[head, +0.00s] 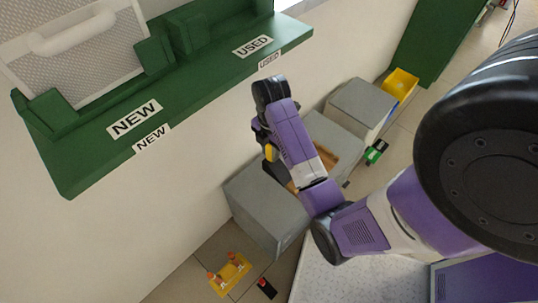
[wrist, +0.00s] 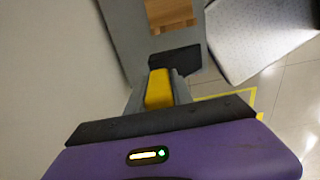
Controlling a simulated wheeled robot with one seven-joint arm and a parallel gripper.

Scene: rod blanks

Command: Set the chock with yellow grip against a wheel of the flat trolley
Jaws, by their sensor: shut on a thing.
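My gripper (wrist: 158,88) is shut on the yellow grip of the chock (wrist: 158,90), between its two grey fingers in the wrist view. A dark piece just beyond the fingers looks like the chock's body. In the head view my gripper (head: 267,138) is raised in front of the white wall, above the grey cabinets, and a bit of the yellow grip (head: 271,153) shows at its side. The chock is held clear of the floor. I cannot pick out the flat trolley or its wheels for certain. A pale speckled flat surface (head: 345,280) shows at the bottom, partly hidden by my arm.
Grey cabinets (head: 262,205) stand along the wall. A green-grip chock (head: 376,151) and a red-grip chock (head: 266,288) lie on the floor. A yellow piece with orange cones (head: 230,273) is near the latter. A green shelf (head: 190,85) and yellow bin (head: 401,84) are farther up.

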